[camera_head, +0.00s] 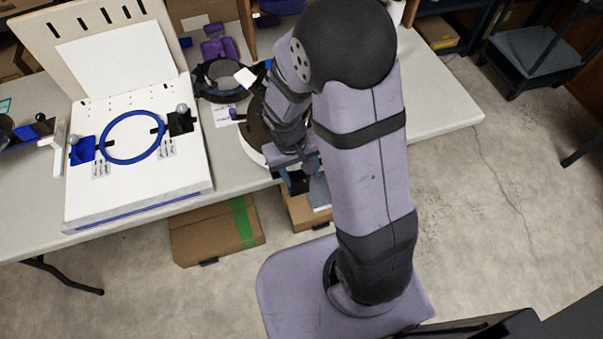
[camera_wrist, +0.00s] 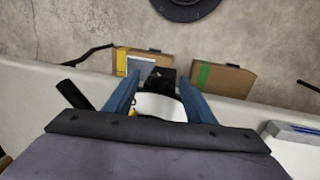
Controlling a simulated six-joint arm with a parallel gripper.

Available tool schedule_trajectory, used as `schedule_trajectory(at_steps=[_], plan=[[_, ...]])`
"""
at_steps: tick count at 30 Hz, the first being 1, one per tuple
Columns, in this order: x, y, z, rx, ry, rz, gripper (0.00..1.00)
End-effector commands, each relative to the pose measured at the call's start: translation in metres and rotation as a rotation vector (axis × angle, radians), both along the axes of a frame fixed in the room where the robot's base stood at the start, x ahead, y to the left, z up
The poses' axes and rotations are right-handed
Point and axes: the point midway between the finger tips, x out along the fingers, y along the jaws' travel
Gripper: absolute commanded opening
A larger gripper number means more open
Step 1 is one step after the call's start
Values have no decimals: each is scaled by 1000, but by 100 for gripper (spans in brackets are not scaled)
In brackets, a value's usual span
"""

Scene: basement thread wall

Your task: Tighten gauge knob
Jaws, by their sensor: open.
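I cannot pick out the gauge knob for certain. A round white-edged device (camera_head: 250,148) stands near the table's front edge, mostly hidden behind my arm. My gripper (camera_head: 300,172) is over its right side, at the table edge. In the wrist view my gripper (camera_wrist: 157,82) has its two blue fingers spread wide. Between them show a white curved surface (camera_wrist: 158,106) and a black part (camera_wrist: 162,80), which may be the knob. I see nothing held, and contact cannot be told.
A white board with a blue ring (camera_head: 105,142) and ball-topped knobs stands left. A dark ring-shaped device (camera_head: 222,78) lies behind. Purple parts (camera_head: 220,45) sit farther back. Cardboard boxes (camera_head: 215,235) are on the floor below. The table's right end (camera_head: 440,100) is clear.

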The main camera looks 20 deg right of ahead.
Motion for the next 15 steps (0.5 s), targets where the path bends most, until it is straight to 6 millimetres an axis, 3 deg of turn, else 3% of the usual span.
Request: schedule_trajectory(at_steps=[12, 13, 15], plan=[[0, -1, -9, 1, 0, -1, 50], [0, -1, -9, 1, 0, -1, 48], [0, -1, -9, 1, 0, 0, 31]])
